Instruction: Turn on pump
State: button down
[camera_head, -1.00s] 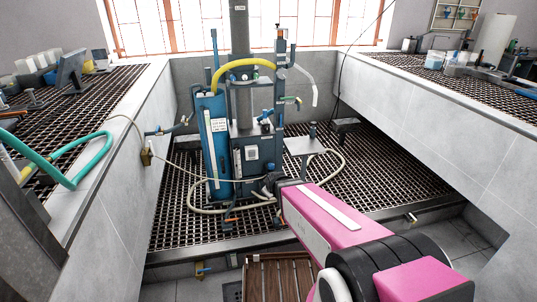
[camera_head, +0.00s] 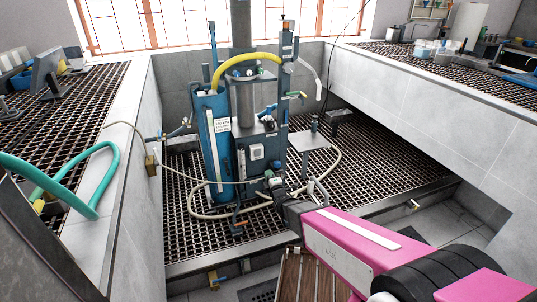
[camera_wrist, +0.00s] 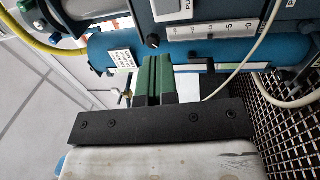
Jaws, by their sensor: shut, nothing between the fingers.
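The flotation machine stands on the grating, with a blue cylinder (camera_head: 215,140) and a grey-blue control box (camera_head: 262,141) carrying a small white square fitting (camera_head: 257,152). My gripper (camera_head: 276,184) is low in front of the box; its fingertips are hard to make out there. In the wrist view its green fingers (camera_wrist: 155,72) are shut together and empty, pointing at the machine. Near their tips is a small black knob (camera_wrist: 152,41) beside a scale marked 5 and 0 (camera_wrist: 232,27). I cannot tell whether the fingers touch anything.
A cream hose (camera_head: 334,170) loops around the machine over the grating (camera_head: 385,160). A yellow hose (camera_head: 245,58) arches over its top. Tiled walls (camera_head: 440,95) flank the bay. A teal hose (camera_head: 95,195) lies at left. A slatted wooden platform (camera_head: 300,277) is in front.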

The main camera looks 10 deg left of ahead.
aim_at(258, 151)
dwell(0.3)
jog(key=x, duration=1.3)
jog(key=shift+a+r, duration=0.1)
jog(key=shift+r, duration=0.05)
jog(key=shift+w+a+r, duration=0.1)
jog(key=shift+w+a, duration=0.05)
jog(key=shift+w, duration=0.2)
jog(key=shift+w+a+r, duration=0.15)
jog(key=shift+w+r, duration=0.05)
jog(key=shift+f, duration=0.1)
jog(key=shift+s, duration=0.1)
